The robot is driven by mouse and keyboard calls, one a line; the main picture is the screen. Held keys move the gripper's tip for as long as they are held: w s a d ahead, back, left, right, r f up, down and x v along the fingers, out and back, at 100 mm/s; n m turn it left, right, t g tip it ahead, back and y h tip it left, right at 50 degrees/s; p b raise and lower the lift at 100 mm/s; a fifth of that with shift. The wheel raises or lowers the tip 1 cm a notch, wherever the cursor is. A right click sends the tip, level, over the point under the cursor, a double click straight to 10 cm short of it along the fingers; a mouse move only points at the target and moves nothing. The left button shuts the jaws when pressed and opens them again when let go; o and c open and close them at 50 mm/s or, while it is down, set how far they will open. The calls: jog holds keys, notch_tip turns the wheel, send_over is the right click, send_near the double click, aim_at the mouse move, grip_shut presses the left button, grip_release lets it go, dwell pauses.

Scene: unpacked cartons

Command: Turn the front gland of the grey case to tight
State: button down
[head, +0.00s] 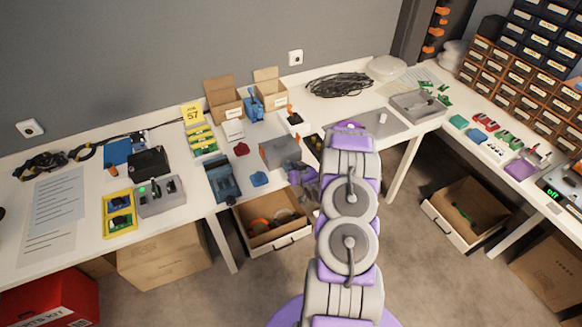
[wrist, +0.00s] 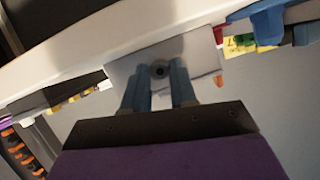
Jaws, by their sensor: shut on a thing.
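The grey case (head: 279,151) stands near the front edge of the left table, with an orange part at its left side. In the wrist view its grey front face (wrist: 203,72) is just beyond my fingers. The front gland (wrist: 159,69) shows as a small round grey piece with a dark centre. My gripper (wrist: 158,76) is shut on the gland, with one blue finger on each side of it. In the head view my gripper (head: 301,176) is at the front of the case, and its fingertips and the gland cannot be made out.
Behind are open cartons (head: 223,98) and a blue tool (head: 253,105). An open drawer (head: 272,222) sits below the table edge. A grey mat (head: 368,126) lies to the right.

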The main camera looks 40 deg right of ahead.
jog(key=m+p, duration=0.1)
jog(key=p, duration=0.1)
jog(key=m+y+p, duration=0.1)
jog(key=p, duration=0.1)
jog(key=shift+s+d+t, duration=0.1)
jog(key=shift+d+t, duration=0.15)
jog(key=shift+t, duration=0.05)
jog(key=m+y, duration=0.2)
jog(key=m, duration=0.1)
jog(key=shift+d+f+t+p, duration=0.15)
jog(key=shift+f+t+p, duration=0.05)
jog(key=shift+t+p, duration=0.2)
jog(key=m, duration=0.1)
jog(key=m+t+b, duration=0.1)
jog(key=shift+s+f+m+y, duration=0.1)
jog(key=shift+f+m+y, duration=0.2)
jog(key=shift+y, duration=0.1)
jog(key=m+t+y+b, duration=0.1)
jog(key=m+b, duration=0.1)
jog(key=m, duration=0.2)
jog(key=shift+d+f+t+b, duration=0.1)
jog(key=shift+t+b, duration=0.3)
jog(key=shift+m, duration=0.3)
jog(key=c, duration=0.9)
grip_release()
